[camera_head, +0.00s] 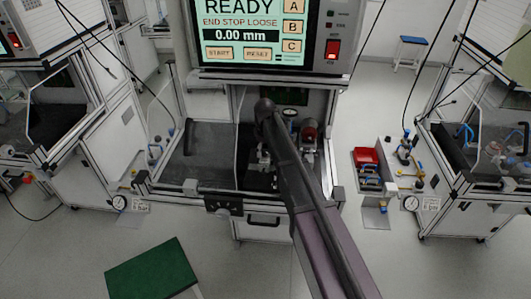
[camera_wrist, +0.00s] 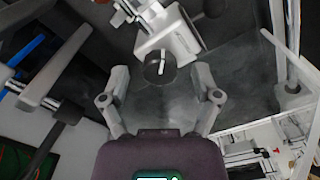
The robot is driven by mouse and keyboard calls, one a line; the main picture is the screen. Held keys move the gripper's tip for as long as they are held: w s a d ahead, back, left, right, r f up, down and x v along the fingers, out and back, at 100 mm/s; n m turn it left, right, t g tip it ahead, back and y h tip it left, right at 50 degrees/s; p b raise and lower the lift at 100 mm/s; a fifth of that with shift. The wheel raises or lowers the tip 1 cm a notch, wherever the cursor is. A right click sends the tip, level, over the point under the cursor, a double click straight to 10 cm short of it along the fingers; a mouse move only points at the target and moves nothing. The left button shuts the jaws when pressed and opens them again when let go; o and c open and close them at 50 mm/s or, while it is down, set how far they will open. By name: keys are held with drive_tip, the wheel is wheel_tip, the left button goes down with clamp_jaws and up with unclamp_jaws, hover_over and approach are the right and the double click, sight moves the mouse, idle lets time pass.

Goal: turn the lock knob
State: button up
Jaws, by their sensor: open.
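The lock knob (camera_wrist: 160,68) is a dark round cap with a white bar mark across its face, in the upper middle of the wrist view. It sits on a light-grey metal block (camera_wrist: 178,36). My gripper (camera_wrist: 161,74) is open. In the picture its two fingertips lie to the left and right of the knob, apart from it, with nothing held. I cannot tell how far the knob is in depth. In the head view my arm covers much of the station's middle, and I cannot make out the knob there.
A screen (camera_head: 250,35) above the station reads READY, END STOP LOOSE, 0.00 mm. A red switch (camera_head: 333,49) is beside it. A dark work surface (camera_head: 212,155) is clear at left. A red bin (camera_head: 366,157) and a green-topped stool (camera_head: 152,268) stand outside.

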clamp_jaws()
idle(0.3)
